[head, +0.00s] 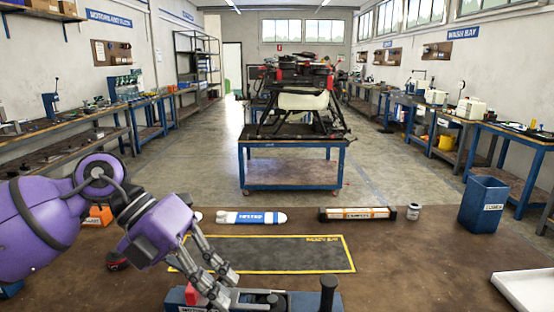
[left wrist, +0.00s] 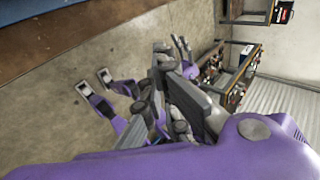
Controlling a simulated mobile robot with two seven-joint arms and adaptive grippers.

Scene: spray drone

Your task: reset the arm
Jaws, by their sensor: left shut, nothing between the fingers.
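My left arm, purple with dark grey joints, comes in from the left of the head view. Its left gripper (head: 222,285) has grey fingers pointing down and to the right, over the front left part of a dark mat with a yellow border (head: 290,253). The gripper is shut with nothing held in it. My right gripper does not show in the head view.
On the brown bench (head: 430,265) lie a white and blue cylinder (head: 251,217), an orange and black bar (head: 357,213) and a small can (head: 413,211). A blue bin (head: 483,204) stands right, a white tray (head: 528,289) front right. A drone (head: 300,102) sits on a blue cart (head: 293,172) behind.

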